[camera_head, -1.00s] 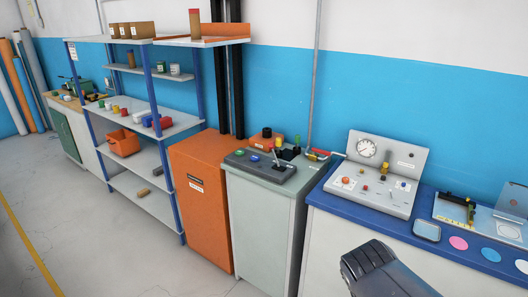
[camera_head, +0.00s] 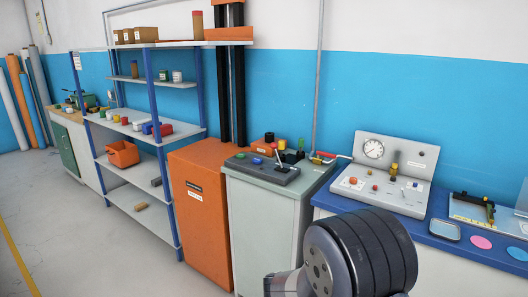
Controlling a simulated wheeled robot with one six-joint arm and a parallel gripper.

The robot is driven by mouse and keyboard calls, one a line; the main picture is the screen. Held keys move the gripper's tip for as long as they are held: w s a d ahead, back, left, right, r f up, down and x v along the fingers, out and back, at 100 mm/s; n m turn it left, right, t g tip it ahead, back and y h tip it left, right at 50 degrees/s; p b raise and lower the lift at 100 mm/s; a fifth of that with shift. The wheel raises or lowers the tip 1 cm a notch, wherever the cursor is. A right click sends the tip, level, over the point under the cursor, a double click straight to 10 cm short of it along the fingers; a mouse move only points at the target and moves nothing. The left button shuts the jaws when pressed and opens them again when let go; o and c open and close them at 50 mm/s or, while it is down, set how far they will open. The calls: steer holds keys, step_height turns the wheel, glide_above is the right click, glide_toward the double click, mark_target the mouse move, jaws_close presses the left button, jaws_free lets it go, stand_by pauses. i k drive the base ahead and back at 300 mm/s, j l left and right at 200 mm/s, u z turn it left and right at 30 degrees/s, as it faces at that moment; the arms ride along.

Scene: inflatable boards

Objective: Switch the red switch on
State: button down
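A grey sloped control panel (camera_head: 415,160) with a round white gauge (camera_head: 373,149) stands on the blue bench top at the right. A dark round joint of my arm (camera_head: 360,255) fills the lower right, in front of the bench and below the panel. My gripper's fingers do not show.
A grey-green cabinet (camera_head: 265,225) left of the bench carries a dark control box (camera_head: 262,169) with a lever. An orange cabinet (camera_head: 203,215) and a shelf rack (camera_head: 165,133) stand further left. The floor (camera_head: 85,240) at left is clear.

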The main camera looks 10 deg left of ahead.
mark_target(273, 145)
steer(key=i+j, duration=1.1)
steer(key=j, duration=0.15)
steer(key=i+j+u, duration=0.1)
steer(key=i+j, duration=0.95)
steer(key=j, duration=0.2)
